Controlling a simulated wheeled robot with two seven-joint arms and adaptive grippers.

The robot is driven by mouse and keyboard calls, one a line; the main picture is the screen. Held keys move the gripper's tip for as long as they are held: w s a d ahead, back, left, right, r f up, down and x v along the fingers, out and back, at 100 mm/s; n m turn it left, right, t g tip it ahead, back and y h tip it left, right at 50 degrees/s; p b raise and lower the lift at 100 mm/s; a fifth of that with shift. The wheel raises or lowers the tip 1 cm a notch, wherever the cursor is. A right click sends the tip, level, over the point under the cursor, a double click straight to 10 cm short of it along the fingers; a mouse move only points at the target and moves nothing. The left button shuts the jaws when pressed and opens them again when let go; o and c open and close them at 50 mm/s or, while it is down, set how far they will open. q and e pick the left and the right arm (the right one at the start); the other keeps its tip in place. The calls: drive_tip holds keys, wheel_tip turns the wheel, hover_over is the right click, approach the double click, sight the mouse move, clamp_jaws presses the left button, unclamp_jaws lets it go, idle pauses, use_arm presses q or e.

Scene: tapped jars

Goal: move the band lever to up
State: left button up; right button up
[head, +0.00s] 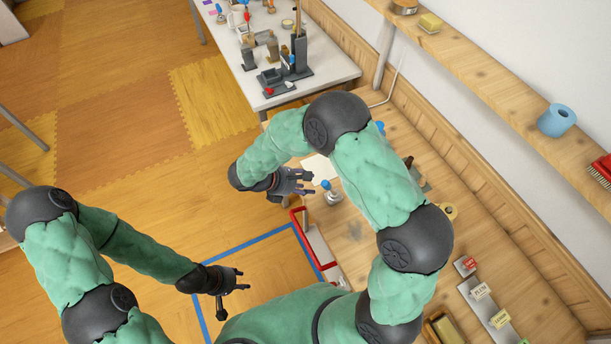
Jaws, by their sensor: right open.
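I cannot make out for certain which part is the band lever. A small silver fitting with a blue knob (327,185) stands on the wooden bench beside my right gripper. My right gripper (308,182) is open and empty over the bench's left edge, just left of that fitting; whether they touch is unclear. My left gripper (238,280) looks open and empty, low over the blue-taped floor area. My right arm covers much of the bench, so parts behind it are hidden.
A white table (335,72) with dark stands is at the top. A strip with labelled tags (484,301) lies on the bench at the lower right. A wall shelf (490,85) holds a blue roll (557,120) and a red brush (602,170). Open floor lies left.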

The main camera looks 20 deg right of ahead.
sight(324, 183)
drive_tip(key=shift+w+d+r+b+x, duration=0.1)
drive_tip(key=shift+b+x, duration=0.6)
drive_tip(key=shift+x, duration=0.6)
drive_tip(key=shift+w+d+r+b+x, duration=0.1)
drive_tip(key=shift+b+x, duration=0.6)
drive_tip(key=shift+x, duration=0.6)
drive_tip(key=shift+w+d+r+b+x, duration=0.15)
drive_tip(key=shift+b+x, duration=0.55)
drive_tip(key=shift+x, duration=0.65)
drive_tip(key=shift+d+f, duration=0.1)
drive_tip(key=shift+f, duration=0.05)
